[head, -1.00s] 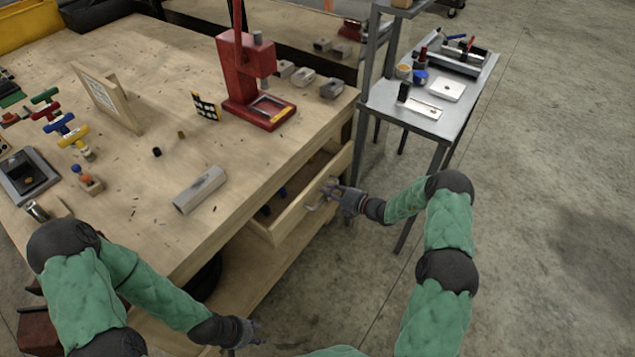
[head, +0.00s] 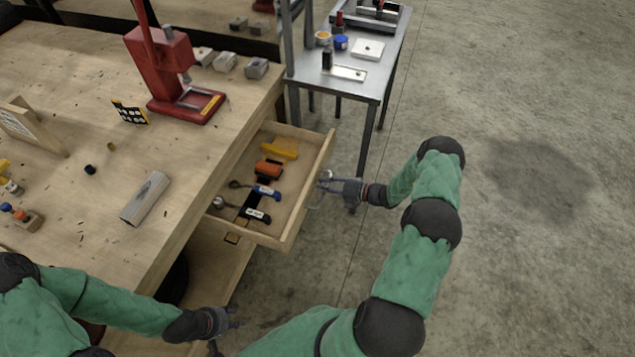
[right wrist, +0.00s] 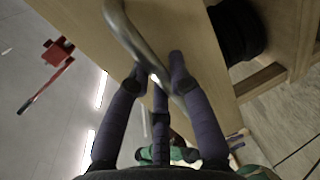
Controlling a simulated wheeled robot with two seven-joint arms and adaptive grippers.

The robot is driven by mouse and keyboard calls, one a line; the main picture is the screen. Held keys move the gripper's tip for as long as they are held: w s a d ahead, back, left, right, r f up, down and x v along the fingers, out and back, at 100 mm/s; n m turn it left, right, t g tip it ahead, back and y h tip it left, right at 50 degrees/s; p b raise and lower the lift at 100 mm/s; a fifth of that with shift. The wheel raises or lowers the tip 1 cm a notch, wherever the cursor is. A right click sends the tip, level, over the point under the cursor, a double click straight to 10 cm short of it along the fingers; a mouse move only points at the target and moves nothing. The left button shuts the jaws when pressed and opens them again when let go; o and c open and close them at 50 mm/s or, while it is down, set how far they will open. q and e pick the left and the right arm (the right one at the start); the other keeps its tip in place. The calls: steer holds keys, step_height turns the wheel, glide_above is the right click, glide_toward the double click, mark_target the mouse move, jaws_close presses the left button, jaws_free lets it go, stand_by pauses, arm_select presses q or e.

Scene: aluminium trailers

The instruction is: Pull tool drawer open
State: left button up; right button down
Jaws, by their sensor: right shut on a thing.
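The wooden tool drawer (head: 289,229) stands well out from under the workbench top in the head view. Inside lie a yellow tool, an orange tool and tools with blue and white handles. My right gripper (head: 325,187) is at the drawer's front, shut on its metal handle. In the right wrist view, the curved metal handle (right wrist: 131,37) runs between the fingers of my right gripper (right wrist: 158,75), against the wooden drawer front. My left gripper (head: 229,321) is low at the bottom of the head view, away from the drawer; its fingers are too small to read.
The workbench (head: 75,225) carries a red press (head: 170,80), a metal bar (head: 145,198) and small blocks. A grey metal side table (head: 379,84) stands behind the drawer. Bare concrete floor (head: 520,250) lies open to the right.

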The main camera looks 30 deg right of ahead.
steer(key=shift+s+d, duration=0.1)
steer(key=c, duration=1.1)
jaws_free()
steer(key=v, duration=1.2)
steer(key=shift+f, duration=0.15)
